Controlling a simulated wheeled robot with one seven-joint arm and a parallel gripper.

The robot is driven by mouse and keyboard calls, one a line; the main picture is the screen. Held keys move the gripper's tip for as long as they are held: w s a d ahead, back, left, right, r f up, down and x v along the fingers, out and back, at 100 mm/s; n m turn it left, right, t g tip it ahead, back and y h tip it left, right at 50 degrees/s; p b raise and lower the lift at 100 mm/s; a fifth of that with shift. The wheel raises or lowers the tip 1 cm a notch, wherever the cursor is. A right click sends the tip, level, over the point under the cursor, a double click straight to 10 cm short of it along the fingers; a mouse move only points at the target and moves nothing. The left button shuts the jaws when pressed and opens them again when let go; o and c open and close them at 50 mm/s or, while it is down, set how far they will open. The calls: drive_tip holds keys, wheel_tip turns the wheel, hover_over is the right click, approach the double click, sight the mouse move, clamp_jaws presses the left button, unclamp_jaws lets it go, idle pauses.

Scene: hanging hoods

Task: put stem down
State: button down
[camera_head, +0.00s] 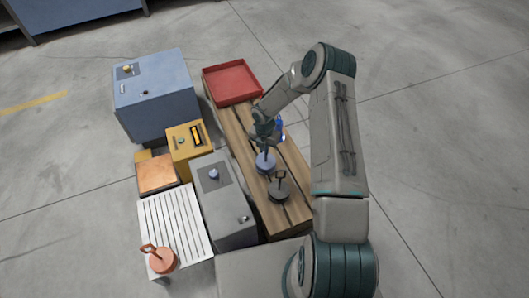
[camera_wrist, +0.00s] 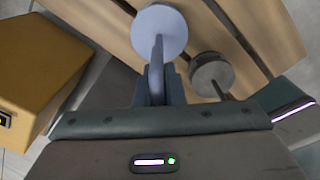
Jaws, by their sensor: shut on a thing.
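A light-blue stem with a round disc base (camera_head: 265,164) is below my gripper (camera_head: 264,146) in the head view, over the slatted wooden bench (camera_head: 240,133). In the wrist view the disc (camera_wrist: 160,31) is at top centre, and its thin shaft runs down between the fingers of my gripper (camera_wrist: 157,84). My gripper is shut on this shaft. I cannot tell whether the disc touches the planks. A dark grey disc piece with an upright handle (camera_head: 279,192) stands on the bench close by; it also shows in the wrist view (camera_wrist: 212,74).
A red tray (camera_head: 233,103) lies at the bench's far end. Blue (camera_head: 156,97), yellow (camera_head: 190,149) and grey (camera_head: 229,201) boxes stand to the left. An orange handled disc (camera_head: 162,262) sits on a white slatted surface (camera_head: 174,221). A small blue item (camera_head: 281,130) is beside my gripper.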

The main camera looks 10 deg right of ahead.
drive_tip(key=shift+f, duration=0.6)
drive_tip(key=shift+f, duration=0.15)
drive_tip(key=c, duration=1.5)
unclamp_jaws()
